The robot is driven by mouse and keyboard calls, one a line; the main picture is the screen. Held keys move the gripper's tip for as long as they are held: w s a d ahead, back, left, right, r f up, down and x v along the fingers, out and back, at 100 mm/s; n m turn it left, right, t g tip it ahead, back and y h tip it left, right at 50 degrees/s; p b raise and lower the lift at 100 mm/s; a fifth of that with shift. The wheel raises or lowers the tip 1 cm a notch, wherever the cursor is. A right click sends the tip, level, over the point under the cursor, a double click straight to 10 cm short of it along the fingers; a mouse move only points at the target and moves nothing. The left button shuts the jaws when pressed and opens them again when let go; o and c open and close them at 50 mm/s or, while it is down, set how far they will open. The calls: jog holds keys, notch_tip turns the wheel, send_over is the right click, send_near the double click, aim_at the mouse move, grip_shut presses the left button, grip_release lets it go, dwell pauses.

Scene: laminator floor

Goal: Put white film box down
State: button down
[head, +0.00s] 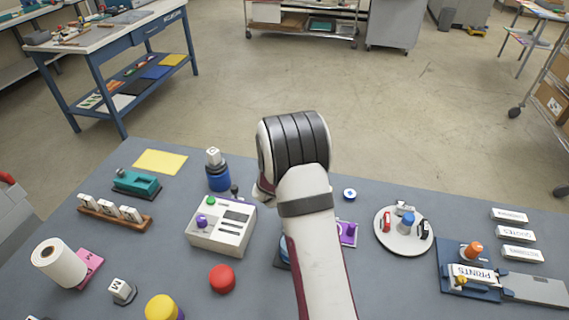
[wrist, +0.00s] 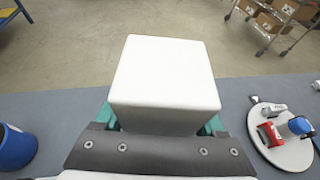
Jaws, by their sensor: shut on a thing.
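A white film box (wrist: 165,75) fills the middle of the wrist view. My gripper (wrist: 162,124) is shut on it, with small teal parts showing at both sides of the box. Grey table surface shows behind and beside the box in that view; I cannot tell whether the box touches the table. In the head view my arm hides the gripper and the box.
A round white tray (head: 391,240) with small red, blue and grey items stands right of my arm. A yellow sheet (head: 160,161) lies at the back left. Labelled white blocks (head: 515,234) lie far right.

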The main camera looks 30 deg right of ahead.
jog(key=shift+s+d+r, duration=0.25)
jog(key=shift+s+r, duration=0.05)
jog(key=shift+s, duration=0.05)
jog(key=w+a+r+n+t, duration=0.1)
jog(key=w+a, duration=0.4)
jog(key=a, duration=0.4)
jog(key=w+a, duration=0.4)
jog(key=a, duration=0.6)
jog(key=s+a+f+n+y, duration=0.1)
jog(key=s+a+f+y, duration=0.1)
jog(key=a, duration=1.9)
jog(key=shift+t, duration=0.5)
jog(key=f, duration=0.3)
jog(key=a+f, duration=0.1)
jog(key=f, duration=0.5)
jog(key=shift+s+a+f, duration=0.2)
jog(key=shift+a+f, duration=0.1)
jog(key=shift+f, duration=0.1)
